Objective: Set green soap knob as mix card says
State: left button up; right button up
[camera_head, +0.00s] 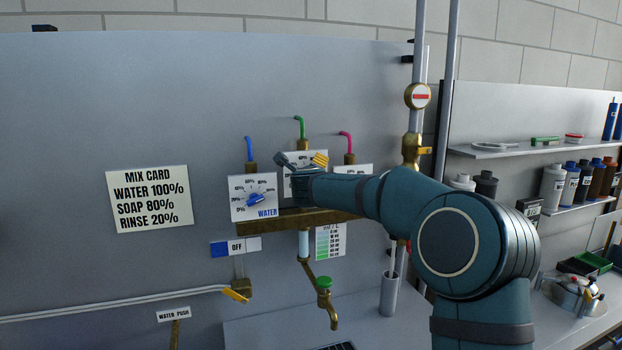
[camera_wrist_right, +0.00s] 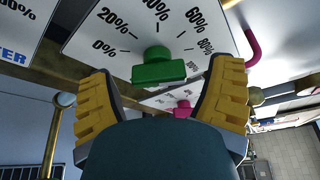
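The mix card (camera_head: 149,198) on the grey panel reads water 100%, soap 80%, rinse 20%. I cannot tell which mark the knob points to. My right gripper (camera_wrist_right: 164,72) is open, its yellow fingers on either side of the knob with gaps between. In the head view, my right gripper (camera_head: 304,163) and arm hide the knob and most of its dial. My left gripper is not in view.
The blue water knob (camera_head: 255,199) is just left of my right gripper. The pink rinse knob (camera_wrist_right: 183,109) lies beyond the green one. Blue, green and pink pipes rise above the dials. A brass rail (camera_head: 285,221) and a tap (camera_head: 325,303) are below.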

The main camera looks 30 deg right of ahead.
jog(key=v, duration=1.2)
dwell(0.6)
